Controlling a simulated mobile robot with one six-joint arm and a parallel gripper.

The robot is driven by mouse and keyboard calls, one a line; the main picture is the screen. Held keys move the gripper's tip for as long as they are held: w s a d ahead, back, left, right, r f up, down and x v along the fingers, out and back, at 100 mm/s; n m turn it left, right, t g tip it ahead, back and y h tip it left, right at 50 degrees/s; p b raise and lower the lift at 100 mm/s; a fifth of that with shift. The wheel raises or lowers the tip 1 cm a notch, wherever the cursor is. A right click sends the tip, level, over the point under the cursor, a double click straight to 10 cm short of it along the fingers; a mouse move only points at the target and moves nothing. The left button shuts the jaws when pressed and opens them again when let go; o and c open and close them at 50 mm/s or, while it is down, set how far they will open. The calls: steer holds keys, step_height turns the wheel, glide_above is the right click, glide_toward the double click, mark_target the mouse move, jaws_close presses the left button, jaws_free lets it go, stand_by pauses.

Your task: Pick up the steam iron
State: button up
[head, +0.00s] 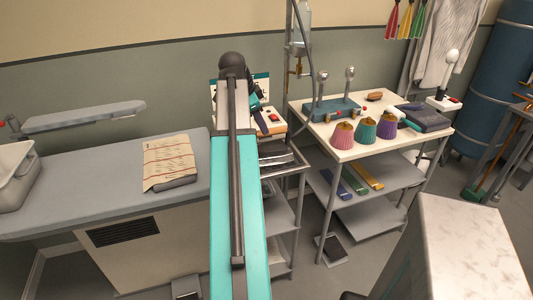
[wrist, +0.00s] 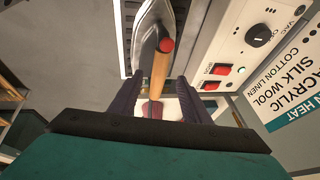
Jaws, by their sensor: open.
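In the wrist view the steam iron (wrist: 150,42) shows a grey metal body at the top and a wooden handle with a red end cap. My gripper (wrist: 158,84) is open, with one dark finger on each side of the handle. The handle lies between the fingers in the picture; I cannot tell whether either finger touches it. In the head view my own arm covers most of the iron's place, and I cannot make the iron out clearly there.
A white control box (wrist: 228,55) with red switches stands close to the right of the iron, beside a fabric-heat sign (wrist: 290,75). A trolley (head: 345,150) with coloured pleated shades is further right.

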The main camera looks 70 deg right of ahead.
steer(key=shift+p+x, duration=0.55)
steer(key=shift+x, duration=1.6)
steer(key=shift+a, duration=0.1)
jaws_close()
steer(key=shift+r, duration=0.1)
